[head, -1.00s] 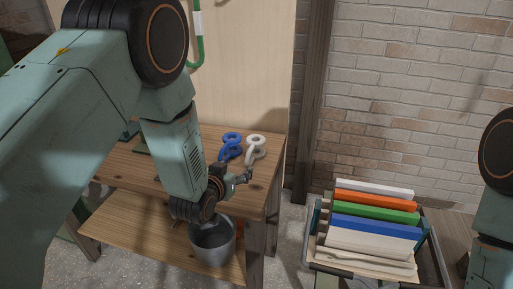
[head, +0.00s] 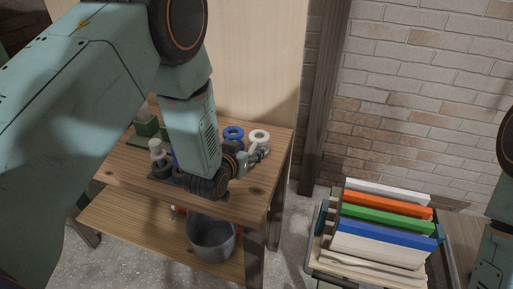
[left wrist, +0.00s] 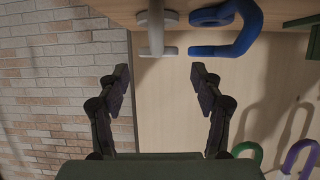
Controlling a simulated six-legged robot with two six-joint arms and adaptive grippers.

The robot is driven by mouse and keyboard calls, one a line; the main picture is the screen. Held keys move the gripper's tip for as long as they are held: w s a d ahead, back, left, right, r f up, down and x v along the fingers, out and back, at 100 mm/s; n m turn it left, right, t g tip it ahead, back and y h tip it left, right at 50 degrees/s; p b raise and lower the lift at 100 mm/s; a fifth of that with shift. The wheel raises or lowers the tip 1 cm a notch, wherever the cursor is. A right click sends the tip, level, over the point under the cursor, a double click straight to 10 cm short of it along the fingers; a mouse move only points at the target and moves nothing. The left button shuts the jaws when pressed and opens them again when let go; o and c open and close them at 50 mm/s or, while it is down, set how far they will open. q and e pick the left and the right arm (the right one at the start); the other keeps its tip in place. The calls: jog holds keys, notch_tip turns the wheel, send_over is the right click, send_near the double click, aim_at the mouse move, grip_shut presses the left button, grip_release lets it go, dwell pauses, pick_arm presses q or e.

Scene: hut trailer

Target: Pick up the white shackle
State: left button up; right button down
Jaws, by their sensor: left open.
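The white shackle (head: 259,136) is on the wooden workbench (head: 262,205), near its right back corner. My left gripper (head: 258,156) is in front of it and hides its lower part in the head view. In the left wrist view the white shackle (left wrist: 156,30) shows at the top, just beyond and between the spread fingers of the open, empty left gripper (left wrist: 160,75). I see no contact. My right gripper is outside the views; only part of my right arm shows at the right edge.
A blue shackle (head: 233,132) lies close left of the white one; it also shows in the left wrist view (left wrist: 243,40). A grey bucket (head: 211,240) stands on the lower shelf. A crate of coloured boards (head: 385,222) stands at right. A wooden panel rises behind the bench.

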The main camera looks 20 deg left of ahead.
aim_at(256, 140)
pick_arm(q)
jog(key=shift+w+d, duration=0.3)
jog(key=shift+w, duration=0.05)
jog(key=shift+w+f, duration=0.1)
jog(key=shift+w, duration=0.15)
jog(key=x, duration=0.3)
jog(key=shift+w+a+f, duration=0.1)
jog(key=shift+w+a, duration=0.15)
jog(key=shift+w+d+b, duration=0.25)
jog(key=shift+w+b, duration=0.05)
jog(key=shift+w, duration=0.25)
jog(key=shift+f, duration=0.1)
jog(key=shift+w+a, duration=0.1)
jog(key=shift+a, duration=0.05)
jog(key=shift+c, duration=1.3)
jog(key=c, duration=0.9)
